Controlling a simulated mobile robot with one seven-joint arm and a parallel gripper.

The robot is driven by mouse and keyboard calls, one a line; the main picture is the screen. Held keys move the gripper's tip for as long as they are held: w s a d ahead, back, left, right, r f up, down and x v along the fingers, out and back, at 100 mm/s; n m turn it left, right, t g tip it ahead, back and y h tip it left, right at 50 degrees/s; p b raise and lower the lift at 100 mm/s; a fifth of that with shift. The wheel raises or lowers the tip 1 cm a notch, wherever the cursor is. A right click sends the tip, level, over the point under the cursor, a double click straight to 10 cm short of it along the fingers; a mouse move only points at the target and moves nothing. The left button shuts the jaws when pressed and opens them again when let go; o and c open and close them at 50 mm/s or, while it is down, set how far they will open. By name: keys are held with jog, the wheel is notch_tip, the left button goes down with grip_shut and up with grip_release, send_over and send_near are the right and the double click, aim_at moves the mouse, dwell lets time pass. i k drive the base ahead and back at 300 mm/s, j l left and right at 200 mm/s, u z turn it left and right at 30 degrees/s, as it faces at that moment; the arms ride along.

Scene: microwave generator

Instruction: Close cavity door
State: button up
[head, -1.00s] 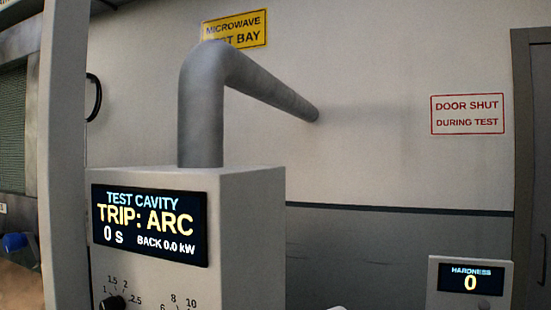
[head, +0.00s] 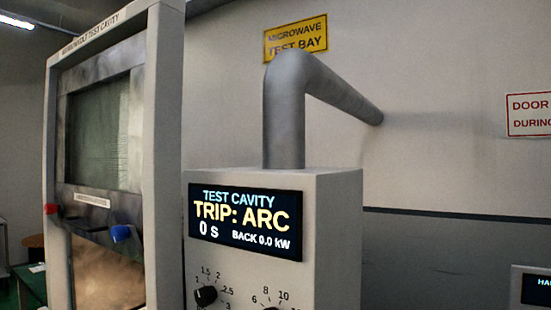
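The microwave test cavity cabinet (head: 165,150) stands at the left, with a pale frame. A grey panel with a dark mesh window (head: 104,125), which looks like the cavity door, fills the upper part of its front. A red knob (head: 52,209) and a blue knob (head: 121,233) sit near its lower edge. Below the panel a brownish area (head: 108,275) shows, which looks like the open cavity; its bottom is cut off by the picture. My gripper is not in view.
A control box (head: 335,230) stands right of the cabinet, with a screen (head: 245,222) reading "TRIP: ARC" and dials below. A grey pipe (head: 284,115) runs from its top to the wall. A green table (head: 32,285) is at far left.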

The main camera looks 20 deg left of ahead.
aim_at(90, 212)
jog(key=l+u, duration=0.1)
jog(key=u, duration=0.7)
jog(key=l+u, duration=0.15)
jog(key=u, duration=0.3)
jog(key=k+u, duration=0.1)
jog(key=u, duration=0.3)
